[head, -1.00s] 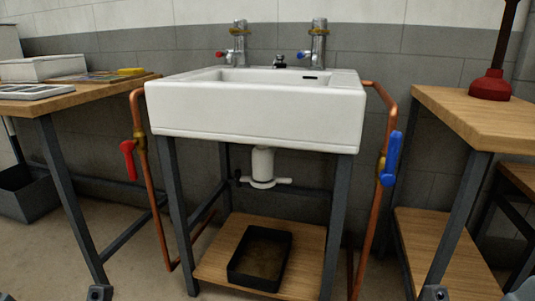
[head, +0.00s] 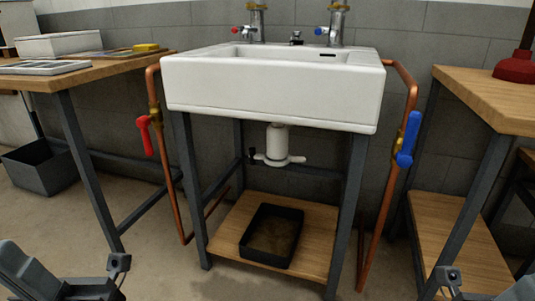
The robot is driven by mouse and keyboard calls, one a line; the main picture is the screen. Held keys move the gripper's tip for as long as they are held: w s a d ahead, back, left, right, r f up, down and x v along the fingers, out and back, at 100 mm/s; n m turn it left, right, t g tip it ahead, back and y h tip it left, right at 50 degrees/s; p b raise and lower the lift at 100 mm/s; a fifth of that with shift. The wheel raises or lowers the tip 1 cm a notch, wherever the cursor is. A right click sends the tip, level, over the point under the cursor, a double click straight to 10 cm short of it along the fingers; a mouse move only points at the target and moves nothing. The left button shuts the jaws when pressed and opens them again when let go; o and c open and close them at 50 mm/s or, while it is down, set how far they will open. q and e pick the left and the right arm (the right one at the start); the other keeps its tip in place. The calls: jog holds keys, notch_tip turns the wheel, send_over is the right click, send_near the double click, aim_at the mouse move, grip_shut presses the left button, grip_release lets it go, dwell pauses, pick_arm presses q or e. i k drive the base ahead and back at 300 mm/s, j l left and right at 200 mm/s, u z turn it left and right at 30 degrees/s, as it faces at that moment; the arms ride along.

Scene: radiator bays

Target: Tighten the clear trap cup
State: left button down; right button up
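Under the sink hangs a short trap (head: 278,146) with a wing-like piece on each side at its lower end. It looks white from here, and I cannot make out a clear cup or whether it sits tight. My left gripper (head: 118,264) shows only in part at the bottom left. My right gripper (head: 448,277) shows only in part at the bottom right. Both are well in front of the trap and apart from it. I cannot see whether their fingers are open or shut.
The white sink (head: 272,96) stands on dark legs above the trap. A black tray (head: 247,253) sits on the wooden shelf below. Copper pipes with a red-handled valve (head: 146,135) and a blue-handled valve (head: 408,140) flank it. Wooden benches stand at both sides; floor in front is clear.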

aim_at(253, 156)
jog(key=i+j+z, duration=0.2)
jog(key=i+z, duration=0.15)
jog(key=z, duration=0.15)
jog(key=i+j+z, duration=0.3)
jog(key=z, duration=0.15)
